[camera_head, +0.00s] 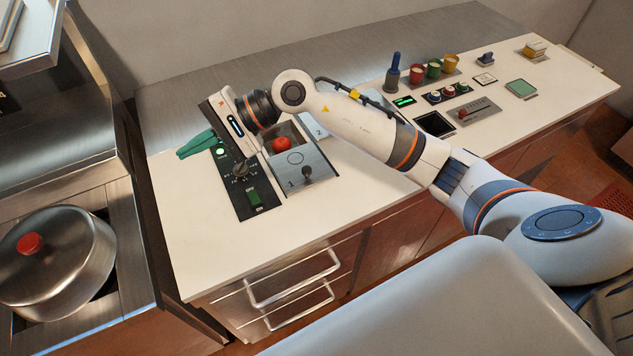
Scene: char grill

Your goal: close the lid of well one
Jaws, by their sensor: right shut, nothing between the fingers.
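The well one lid, a grey metal plate (318,181) marked 1 with a dark knob (307,172), lies flat on the counter unit. Just behind it is an open rectangular well (270,131) with a round red thing (282,145) inside. The opening is uncovered where it shows. My right gripper (240,167) is shut and empty, to the left of the well and over the dark control panel. Its fingertips are small and hard to make out; they are apart from the lid's knob. My left gripper is not in view.
A plate marked 2 (317,130) lies behind the well, partly hidden by my right arm. A green thing (197,143) lies left of the dark panel (254,208). Coloured cups and a blue-handled tool (392,74) stand at the back right. The front counter (205,240) is clear.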

